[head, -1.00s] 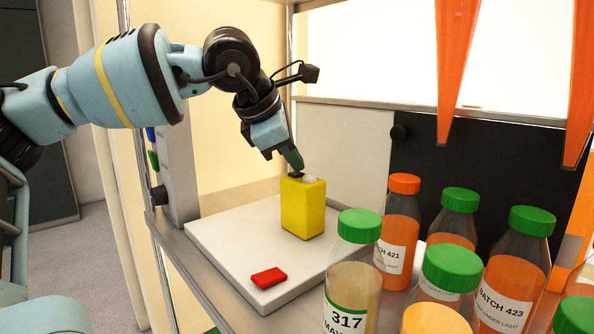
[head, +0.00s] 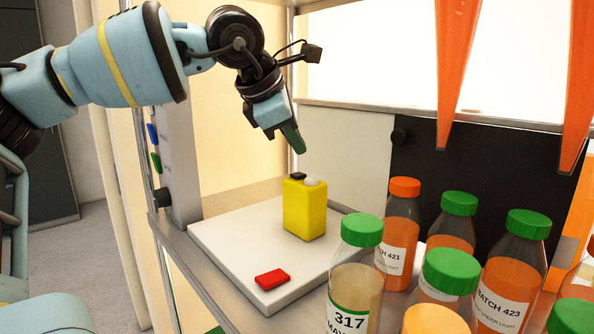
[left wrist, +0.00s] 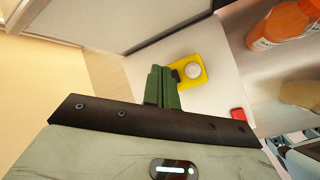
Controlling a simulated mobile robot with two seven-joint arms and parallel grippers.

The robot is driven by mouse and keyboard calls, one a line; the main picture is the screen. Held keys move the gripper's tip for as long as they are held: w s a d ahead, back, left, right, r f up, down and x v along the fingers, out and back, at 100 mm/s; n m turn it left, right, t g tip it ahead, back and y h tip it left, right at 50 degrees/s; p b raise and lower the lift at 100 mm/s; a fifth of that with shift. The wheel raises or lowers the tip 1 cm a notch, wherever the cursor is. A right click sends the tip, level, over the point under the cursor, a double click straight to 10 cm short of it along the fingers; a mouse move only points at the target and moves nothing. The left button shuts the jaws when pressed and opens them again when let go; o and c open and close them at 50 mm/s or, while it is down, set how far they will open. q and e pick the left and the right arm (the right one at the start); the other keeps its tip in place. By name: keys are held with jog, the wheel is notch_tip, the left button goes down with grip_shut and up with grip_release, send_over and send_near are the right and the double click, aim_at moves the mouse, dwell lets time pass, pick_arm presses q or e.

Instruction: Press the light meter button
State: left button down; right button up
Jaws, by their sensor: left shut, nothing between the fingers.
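The light meter is a yellow box (head: 305,212) standing upright on a white board. On its top are a black button (head: 298,176) and a white dome (head: 312,181). My left gripper (head: 298,148) is shut and empty, its green fingertips a short way above the box's top, with a gap between. In the left wrist view the shut fingers (left wrist: 163,88) point towards the yellow box (left wrist: 186,72), and the white dome (left wrist: 193,71) shows clear. The black button shows dark beside the dome there. My right gripper is not in view.
A red block (head: 272,279) lies on the white board (head: 225,240) near its front. Several capped bottles, among them an orange-capped one (head: 403,187) and a green-capped one (head: 362,230), stand close on the right. Orange pointed strips (head: 455,70) hang above them.

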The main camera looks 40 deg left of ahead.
aim_at(295, 175)
pick_arm(q)
notch_tip(295, 175, up, 4)
jog(key=shift+p, duration=0.35)
dwell(0.6)
